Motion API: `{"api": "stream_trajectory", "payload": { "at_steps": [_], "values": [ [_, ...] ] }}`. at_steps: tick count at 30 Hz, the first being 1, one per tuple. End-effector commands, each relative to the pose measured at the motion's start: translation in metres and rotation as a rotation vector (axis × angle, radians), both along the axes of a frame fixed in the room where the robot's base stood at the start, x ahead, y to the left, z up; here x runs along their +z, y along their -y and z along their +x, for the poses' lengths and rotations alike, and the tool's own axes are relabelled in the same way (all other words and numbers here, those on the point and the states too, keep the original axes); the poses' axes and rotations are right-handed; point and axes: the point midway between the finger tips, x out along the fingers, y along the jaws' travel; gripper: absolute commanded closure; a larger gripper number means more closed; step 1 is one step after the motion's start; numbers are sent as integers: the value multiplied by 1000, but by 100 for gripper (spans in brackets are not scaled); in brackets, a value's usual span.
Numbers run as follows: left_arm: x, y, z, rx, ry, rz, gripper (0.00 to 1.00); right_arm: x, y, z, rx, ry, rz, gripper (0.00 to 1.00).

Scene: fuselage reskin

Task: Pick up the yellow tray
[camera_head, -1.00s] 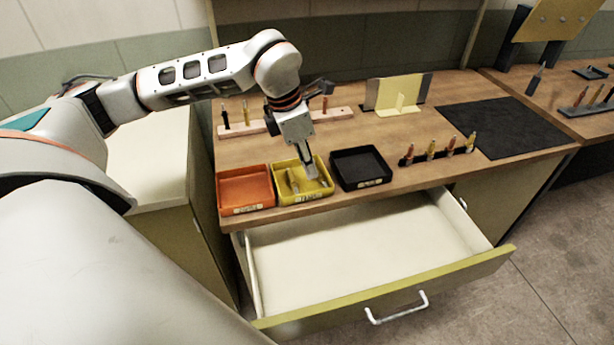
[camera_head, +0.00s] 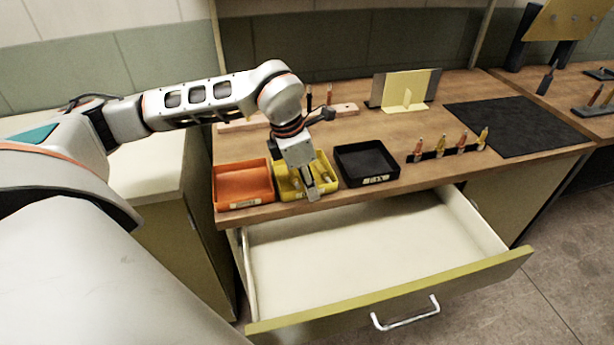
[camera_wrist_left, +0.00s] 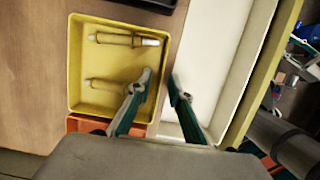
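The yellow tray (camera_head: 283,190) sits on the workbench at its front edge, between an orange tray and a black tray. In the left wrist view the yellow tray (camera_wrist_left: 78,65) holds two slim cylindrical items (camera_wrist_left: 112,40). My left gripper (camera_head: 313,194) points down at the tray's front side and hides part of it. In the wrist view the left gripper's fingers (camera_wrist_left: 160,84) are apart, one over the tray's inside and one beyond its front wall. Nothing shows gripped; whether they touch the wall I cannot tell. My right gripper is not in view.
The orange tray (camera_head: 243,185) is close on the left, the black tray (camera_head: 366,163) close on the right. An open, empty drawer (camera_head: 370,245) juts out below the bench edge. A rack of several small tools (camera_head: 448,150) and a dark mat (camera_head: 515,127) lie further right.

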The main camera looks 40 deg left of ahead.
Motion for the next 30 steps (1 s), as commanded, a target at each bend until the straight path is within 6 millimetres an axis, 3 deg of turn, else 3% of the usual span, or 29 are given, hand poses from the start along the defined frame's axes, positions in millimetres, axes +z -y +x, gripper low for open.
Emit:
{"api": "stream_trajectory", "payload": {
  "at_steps": [4,7,17,30],
  "values": [
    [1,0,0,0,0,0,81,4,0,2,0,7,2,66],
    [1,0,0,0,0,0,100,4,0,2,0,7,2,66],
    [3,0,0,0,1,0,100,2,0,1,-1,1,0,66],
    [23,0,0,-1,2,0,100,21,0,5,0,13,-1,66]
  ]
}}
